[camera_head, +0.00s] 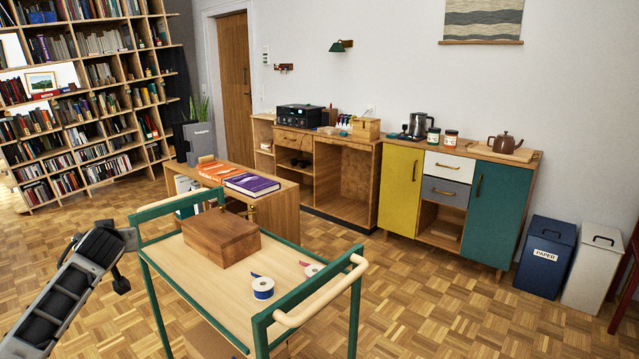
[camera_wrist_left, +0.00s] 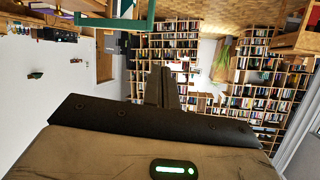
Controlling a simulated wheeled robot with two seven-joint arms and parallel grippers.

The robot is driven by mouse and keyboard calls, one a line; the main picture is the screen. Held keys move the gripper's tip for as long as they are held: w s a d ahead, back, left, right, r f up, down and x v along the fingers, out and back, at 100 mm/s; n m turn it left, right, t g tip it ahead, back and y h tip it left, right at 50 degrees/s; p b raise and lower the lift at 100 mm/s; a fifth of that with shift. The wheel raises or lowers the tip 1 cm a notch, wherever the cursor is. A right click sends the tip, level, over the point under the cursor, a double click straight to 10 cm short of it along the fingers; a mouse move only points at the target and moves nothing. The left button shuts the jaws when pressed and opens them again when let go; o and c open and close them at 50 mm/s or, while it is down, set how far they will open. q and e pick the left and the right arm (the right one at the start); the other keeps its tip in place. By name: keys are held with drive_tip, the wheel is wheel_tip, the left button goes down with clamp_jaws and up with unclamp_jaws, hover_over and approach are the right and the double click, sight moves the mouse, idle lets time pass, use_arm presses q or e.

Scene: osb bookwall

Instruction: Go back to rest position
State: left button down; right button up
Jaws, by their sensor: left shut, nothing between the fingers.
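My left arm comes in from the left edge in the head view, beside the trolley's left end and clear of it. My left gripper (camera_wrist_left: 161,74) shows in the wrist view with its dark fingers together and nothing between them. It points out toward the bookshelves. My right gripper is in neither view.
A green-framed trolley (camera_head: 190,262) stands close in front, with a wooden box (camera_head: 221,237) and two tape rolls, one blue-edged (camera_head: 263,288). Behind it, a low wooden unit (camera_head: 280,207) carries orange and purple books. Bookshelves (camera_head: 85,95) fill the back left. Parquet floor is open at right.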

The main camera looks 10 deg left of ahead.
use_arm(q)
drive_tip(key=w+d+r+m+t+h, duration=0.45)
drive_tip(key=d+m+t, duration=0.25)
drive_tip(key=m, duration=0.4)
drive_tip(key=s+d+f+m+g+h, duration=0.15)
drive_tip(key=s+d+f, duration=0.25)
drive_tip(key=d+f, duration=0.45)
drive_tip(key=s+d+f+g+h, duration=0.15)
drive_tip(key=s+d+f, duration=0.25)
drive_tip(key=d+f, duration=0.45)
drive_tip(key=s+d+f+g+h, duration=0.1)
drive_tip(key=s+d+f, duration=0.3)
drive_tip(key=s+d, duration=0.2)
drive_tip(key=s+d+f+n+g+h, duration=0.1)
drive_tip(key=s+d+f, duration=0.3)
drive_tip(key=s, duration=0.7)
drive_tip(key=s+d+f+n+g+h, duration=0.1)
drive_tip(key=s+d+f+h, duration=0.2)
drive_tip(key=s+d+f, duration=0.2)
drive_tip(key=s+d, duration=0.3)
drive_tip(key=s, duration=0.1)
drive_tip(key=shift+g, duration=0.3)
